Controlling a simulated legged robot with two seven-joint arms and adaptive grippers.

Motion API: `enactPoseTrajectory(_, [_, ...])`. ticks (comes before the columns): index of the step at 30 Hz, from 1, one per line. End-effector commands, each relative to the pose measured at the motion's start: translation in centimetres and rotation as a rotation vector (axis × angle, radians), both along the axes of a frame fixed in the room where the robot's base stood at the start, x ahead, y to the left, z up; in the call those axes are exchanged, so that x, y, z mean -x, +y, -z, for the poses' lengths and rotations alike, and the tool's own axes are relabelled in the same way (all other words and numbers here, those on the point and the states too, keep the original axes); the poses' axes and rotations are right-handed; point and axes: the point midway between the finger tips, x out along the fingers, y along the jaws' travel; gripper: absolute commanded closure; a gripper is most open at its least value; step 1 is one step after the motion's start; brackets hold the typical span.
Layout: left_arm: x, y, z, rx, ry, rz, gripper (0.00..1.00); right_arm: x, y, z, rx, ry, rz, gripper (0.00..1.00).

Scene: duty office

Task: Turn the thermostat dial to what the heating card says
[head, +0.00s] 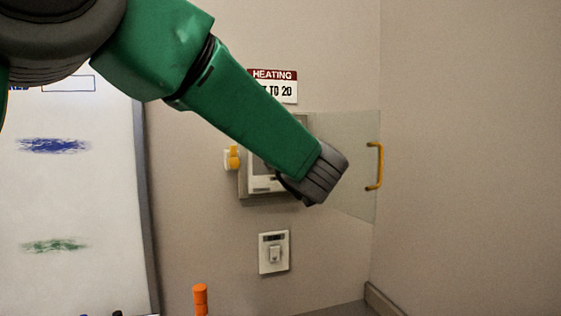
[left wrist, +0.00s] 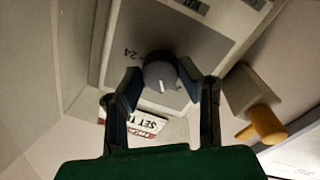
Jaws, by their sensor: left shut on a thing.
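The heating card (head: 288,92) is on the wall above the thermostat; "HEATING" and "TO 20" can be read, the rest is behind my arm. The thermostat (head: 262,184) is a pale box, partly covered by my left arm. In the left wrist view its round grey dial (left wrist: 158,72) shows a white pointer mark toward the picture's bottom. A printed "24" is beside the dial; other numbers are hidden or unclear. My left gripper (left wrist: 160,82) is shut on the dial, one finger on each side. My right gripper is not in view.
A clear cover with a yellow handle (head: 375,166) stands open right of the thermostat. A yellow-and-white fitting (head: 232,158) is on its left. A whiteboard (head: 70,200) is at left, an orange object (head: 200,298) at the bottom.

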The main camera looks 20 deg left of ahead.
Motion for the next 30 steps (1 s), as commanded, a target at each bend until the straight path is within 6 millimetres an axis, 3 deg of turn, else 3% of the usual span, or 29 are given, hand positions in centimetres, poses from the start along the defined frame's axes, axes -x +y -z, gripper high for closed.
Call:
enactPoseTrajectory(12, [0.0, 0.0, 0.2, 0.211, -0.142, 0.001, 0.97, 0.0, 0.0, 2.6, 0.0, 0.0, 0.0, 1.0])
enactPoseTrajectory(30, [0.0, 0.0, 0.1, 0.266, -0.179, 0.0, 0.97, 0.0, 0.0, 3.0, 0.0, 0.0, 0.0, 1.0])
